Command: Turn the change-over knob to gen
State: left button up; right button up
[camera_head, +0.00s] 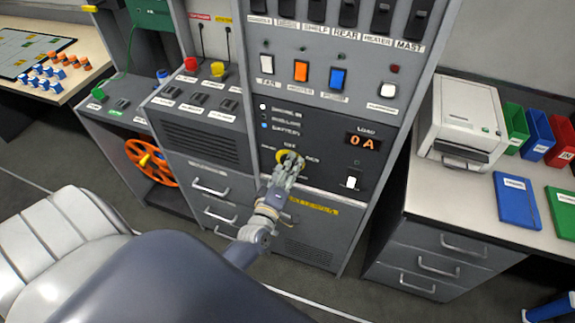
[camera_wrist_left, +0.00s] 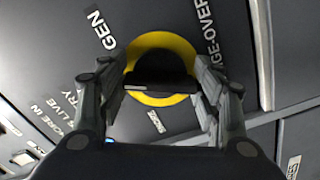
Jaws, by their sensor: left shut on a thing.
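The change-over knob is a black bar grip on a round yellow plate (camera_head: 287,156) in the dark panel of the tall cabinet. In the left wrist view the knob (camera_wrist_left: 160,72) sits between the two fingers of my left gripper (camera_wrist_left: 158,92), which is shut on it. The bar lies roughly level across that picture; the GEN label (camera_wrist_left: 101,29) is up and to the left of it. A smaller label (camera_wrist_left: 156,121) below the plate is hard to read. In the head view the gripper (camera_head: 287,170) covers much of the knob. My right gripper is not in view.
A load display (camera_head: 366,140) reading 0A and a white switch (camera_head: 351,182) are right of the knob. Toggle switches (camera_head: 301,71) are above. A yellow-and-black label (camera_head: 313,207) is below. An orange handwheel (camera_head: 150,163) stands left; a desk with a printer (camera_head: 465,120) stands right.

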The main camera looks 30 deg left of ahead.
pick_arm(q)
jog(key=m+p, duration=0.1)
jog(key=m, duration=0.1)
jog(key=shift+m, duration=0.4)
jog(key=shift+f+m+p, duration=0.1)
jog(key=shift+m+p, duration=0.35)
jog(key=shift+m, duration=1.35)
jog(key=o, duration=1.1)
jog(key=shift+c, duration=0.2)
jog(key=shift+s, duration=0.15)
jog(key=v, duration=1.1)
jog(key=shift+s, duration=0.35)
